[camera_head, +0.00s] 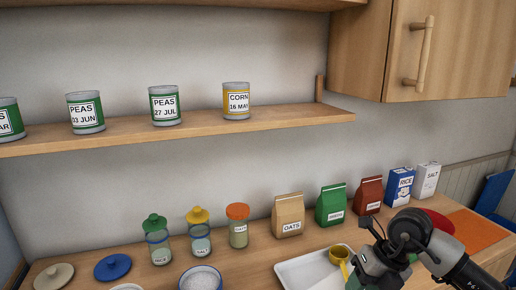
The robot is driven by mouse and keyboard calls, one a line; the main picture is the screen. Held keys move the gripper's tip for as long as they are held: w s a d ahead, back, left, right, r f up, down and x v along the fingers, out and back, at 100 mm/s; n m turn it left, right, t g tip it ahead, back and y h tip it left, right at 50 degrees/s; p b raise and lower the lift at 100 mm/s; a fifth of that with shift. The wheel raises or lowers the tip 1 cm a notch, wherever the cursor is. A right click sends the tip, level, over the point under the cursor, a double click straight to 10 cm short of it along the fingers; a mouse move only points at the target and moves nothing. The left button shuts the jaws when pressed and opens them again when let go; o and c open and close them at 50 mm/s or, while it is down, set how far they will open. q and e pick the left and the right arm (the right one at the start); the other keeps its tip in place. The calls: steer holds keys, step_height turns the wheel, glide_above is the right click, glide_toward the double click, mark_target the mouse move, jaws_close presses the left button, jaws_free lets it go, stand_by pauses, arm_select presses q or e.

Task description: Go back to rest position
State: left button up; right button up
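My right gripper (368,250) is at the lower right, over the right part of a white tray (292,272). A yellow scoop or cup (340,254) is in the tray, just left of the gripper. The view does not show clearly whether the fingers touch it or how far they are apart. My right arm hides part of the counter and the tray's right side. My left gripper is not in view.
Cans, including a corn can (236,101), stand on the wall shelf (290,113). Lidded jars, including an orange-lidded jar (238,227), and bags, including a green bag (331,204), line the counter. A rice box (399,187) stands farther right. A wall cabinet (455,50) overhangs.

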steer(key=s+a+r+m+t+y, duration=0.1)
steer(key=s+a+r+t+y, duration=0.15)
steer(key=a+y, duration=0.5)
steer(key=s+a+r+m+t+y, duration=0.15)
steer(key=a+r+y, duration=0.25)
steer(key=a+y, duration=0.4)
steer(key=w+d+r+m+t+h, duration=0.2)
steer(key=d+m+t+h, duration=0.3)
steer(key=m+t, duration=0.95)
steer(key=s+d+f+m+g+h, duration=0.2)
steer(key=d+f+m+h, duration=0.6)
steer(key=f+m+h, duration=0.45)
steer(key=s+d+f+m+g+h, duration=0.1)
steer(key=s+f+m+g, duration=0.1)
steer(key=s+f+g, duration=0.65)
steer(key=s+d+f+m+g+h, duration=0.1)
steer(key=s+f+m+g, duration=0.35)
steer(key=s, duration=0.75)
step_height(320, 180, down, 26)
steer(key=s+n+g+p, duration=0.1)
steer(key=n+g, duration=0.1)
steer(key=s+d+f, duration=0.2)
steer(key=s+f, duration=1.2)
steer(key=s, duration=0.2)
steer(key=shift+d+f+g+p, duration=0.25)
steer(key=shift+f+g+p, duration=0.1)
steer(key=shift+p, duration=0.1)
